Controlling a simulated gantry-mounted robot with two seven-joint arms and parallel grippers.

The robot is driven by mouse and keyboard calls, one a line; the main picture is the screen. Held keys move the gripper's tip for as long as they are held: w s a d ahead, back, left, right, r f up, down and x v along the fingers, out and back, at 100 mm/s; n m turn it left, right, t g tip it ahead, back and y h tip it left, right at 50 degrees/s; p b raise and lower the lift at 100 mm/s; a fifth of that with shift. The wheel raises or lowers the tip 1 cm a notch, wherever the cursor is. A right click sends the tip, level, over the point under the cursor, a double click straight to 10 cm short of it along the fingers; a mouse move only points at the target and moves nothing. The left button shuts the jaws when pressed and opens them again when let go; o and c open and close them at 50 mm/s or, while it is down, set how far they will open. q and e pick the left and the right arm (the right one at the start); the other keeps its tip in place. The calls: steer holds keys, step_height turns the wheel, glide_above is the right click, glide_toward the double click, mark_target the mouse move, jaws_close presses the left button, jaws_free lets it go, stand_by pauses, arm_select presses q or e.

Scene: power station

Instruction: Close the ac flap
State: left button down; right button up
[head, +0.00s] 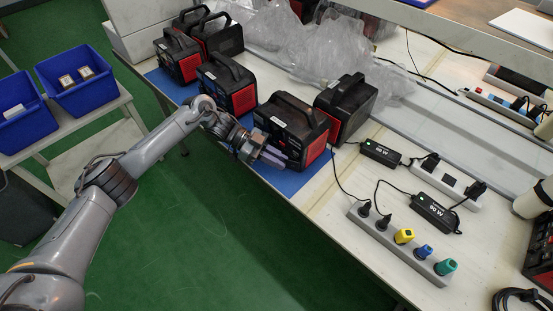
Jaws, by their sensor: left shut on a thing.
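A black and red power station (293,122) with a top handle stands near the front edge of the workbench, on a blue mat. My left gripper (272,157) is at the lower part of its front face, coming in from the left. Its fingers are shut on a small part there, which looks to be the ac flap. The flap itself is too small and too covered by the fingers to make out, so its angle cannot be told. My right gripper is not in view.
Another power station (346,106) stands close behind on the right, and several more stand to the left. Clear plastic wrap (300,50) lies behind. Adapters (381,153) and a power strip (405,240) with cables lie right. Blue bins (85,100) stand far left.

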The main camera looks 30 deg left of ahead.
arm_select(q)
steer(key=c, duration=1.2)
jaws_free()
steer(key=shift+d, duration=0.1)
steer(key=shift+o, duration=0.2)
steer(key=shift+s, duration=0.1)
steer(key=shift+f, duration=0.1)
